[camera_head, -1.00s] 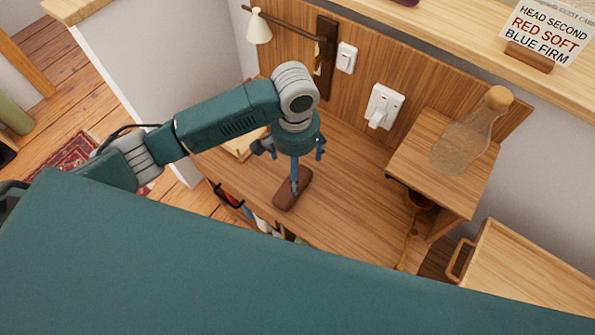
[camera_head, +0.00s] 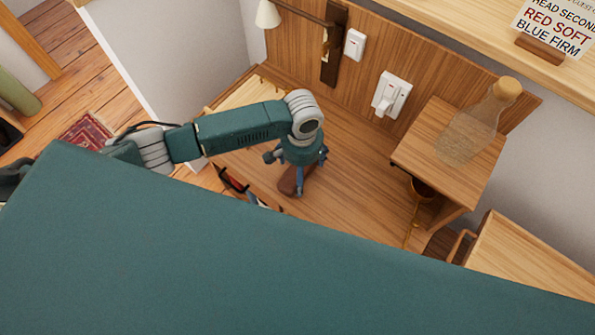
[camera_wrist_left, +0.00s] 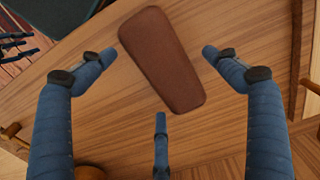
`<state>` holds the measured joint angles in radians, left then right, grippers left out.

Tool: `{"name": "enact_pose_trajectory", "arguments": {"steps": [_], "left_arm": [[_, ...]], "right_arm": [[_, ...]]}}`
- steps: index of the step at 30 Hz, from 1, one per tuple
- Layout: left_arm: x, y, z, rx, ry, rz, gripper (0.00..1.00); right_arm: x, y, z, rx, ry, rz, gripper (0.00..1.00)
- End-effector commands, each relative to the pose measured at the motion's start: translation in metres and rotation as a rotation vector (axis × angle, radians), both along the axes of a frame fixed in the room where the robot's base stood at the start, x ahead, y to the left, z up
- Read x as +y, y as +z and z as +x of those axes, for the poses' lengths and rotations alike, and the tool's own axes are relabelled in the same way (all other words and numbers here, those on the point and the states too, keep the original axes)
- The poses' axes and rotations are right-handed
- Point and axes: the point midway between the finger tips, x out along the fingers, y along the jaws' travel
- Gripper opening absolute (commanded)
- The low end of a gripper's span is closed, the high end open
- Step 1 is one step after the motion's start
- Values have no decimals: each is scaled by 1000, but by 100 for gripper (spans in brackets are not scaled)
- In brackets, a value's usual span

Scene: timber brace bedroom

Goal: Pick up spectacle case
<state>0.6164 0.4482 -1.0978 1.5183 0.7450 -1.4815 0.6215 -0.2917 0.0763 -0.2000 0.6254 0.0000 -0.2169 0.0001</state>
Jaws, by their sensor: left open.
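The spectacle case is a brown, rounded, oblong case (camera_head: 289,182) lying on the wooden shelf top (camera_head: 345,195). In the head view my left gripper (camera_head: 298,186) is over it and hides part of it. In the left wrist view the whole case (camera_wrist_left: 163,60) shows, lying at a slant between and beyond the fingers. My left gripper (camera_wrist_left: 158,58) is open, with one blue finger on each side of the case and a third finger below it. I see no finger closed on the case. My right gripper is not in view.
A corked glass bottle (camera_head: 470,125) stands on a small raised wooden shelf (camera_head: 420,140) to the right. A wall lamp (camera_head: 268,14) and white switches (camera_head: 391,95) are on the back panel. Items (camera_head: 235,180) show below the shelf's front edge.

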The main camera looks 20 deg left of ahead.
Motion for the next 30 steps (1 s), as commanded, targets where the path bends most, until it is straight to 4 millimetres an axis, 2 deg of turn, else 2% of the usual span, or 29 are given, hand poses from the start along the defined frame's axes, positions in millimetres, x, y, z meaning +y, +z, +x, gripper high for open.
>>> {"name": "enact_pose_trajectory", "arguments": {"steps": [2,3,10,23,26,30], "left_arm": [[0,0,0,0,0,0,89],[0,0,0,0,0,0,85],[0,0,0,0,0,0,39],[-1,5,1,-2,-1,-2,38],[-1,14,1,-2,0,-2,38],[-1,37,2,-5,-1,-4,38]], "right_arm": [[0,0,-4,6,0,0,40],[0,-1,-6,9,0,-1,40],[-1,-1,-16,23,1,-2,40],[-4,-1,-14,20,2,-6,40],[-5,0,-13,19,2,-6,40],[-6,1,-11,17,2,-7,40]]}}
